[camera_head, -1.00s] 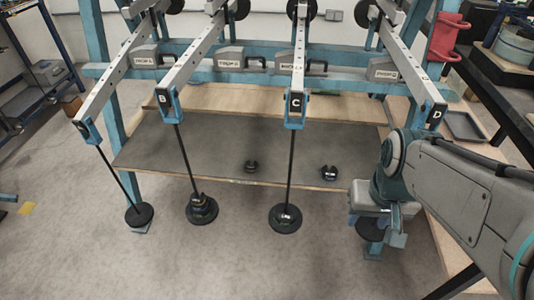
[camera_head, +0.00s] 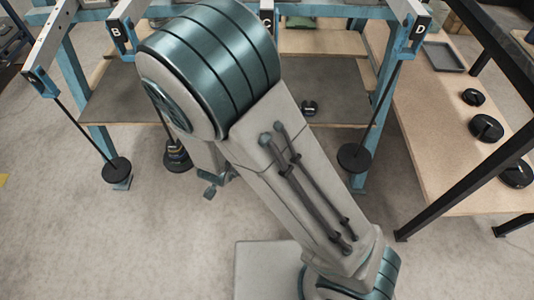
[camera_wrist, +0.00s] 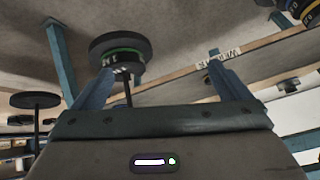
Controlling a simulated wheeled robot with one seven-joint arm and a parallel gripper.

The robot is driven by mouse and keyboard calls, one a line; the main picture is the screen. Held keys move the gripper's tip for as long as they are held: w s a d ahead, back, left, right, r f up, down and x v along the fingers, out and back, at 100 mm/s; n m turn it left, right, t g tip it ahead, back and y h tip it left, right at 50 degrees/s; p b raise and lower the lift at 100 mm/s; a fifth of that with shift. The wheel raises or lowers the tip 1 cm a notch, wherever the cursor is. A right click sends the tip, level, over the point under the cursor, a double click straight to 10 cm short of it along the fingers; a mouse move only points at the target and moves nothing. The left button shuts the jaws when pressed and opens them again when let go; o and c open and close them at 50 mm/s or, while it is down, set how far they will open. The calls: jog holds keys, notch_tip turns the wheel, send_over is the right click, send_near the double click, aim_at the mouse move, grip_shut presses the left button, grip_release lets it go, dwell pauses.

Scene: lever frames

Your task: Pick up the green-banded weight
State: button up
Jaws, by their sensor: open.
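The green-banded weight (camera_wrist: 122,54) shows in the wrist view, on a rod with a wide black disc. It stands near the left finger, left of the gap's centre. My gripper (camera_wrist: 160,64) is open and nothing is between its fingers. I cannot tell whether the left finger touches the weight. In the head view my arm covers the middle, hiding hanger C's lower end, and the green band does not show there.
Black discs hang under A (camera_head: 117,170) and D (camera_head: 354,157). A small black weight (camera_head: 309,107) lies on the grey board. Black weights (camera_head: 486,127) stand on the right bench. Floor at left is clear.

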jog(key=s+d+f+t+h+b, duration=0.1)
jog(key=s+d+f+t+h, duration=0.2)
jog(key=s+t+h, duration=0.15)
jog(key=shift+m+h, duration=0.3)
jog(key=shift+h, duration=0.15)
jog(key=shift+r+b+x, duration=0.15)
jog(key=shift+b+x, duration=1.15)
jog(key=shift+x, duration=2.25)
jog(key=shift+r+b+x, duration=0.1)
jog(key=shift+b+x, duration=1.15)
jog(key=shift+x, duration=2.3)
jog(key=shift+w, duration=0.1)
jog(key=shift+c, duration=0.3)
jog(key=shift+r, duration=0.1)
jog(key=c, duration=1.5)
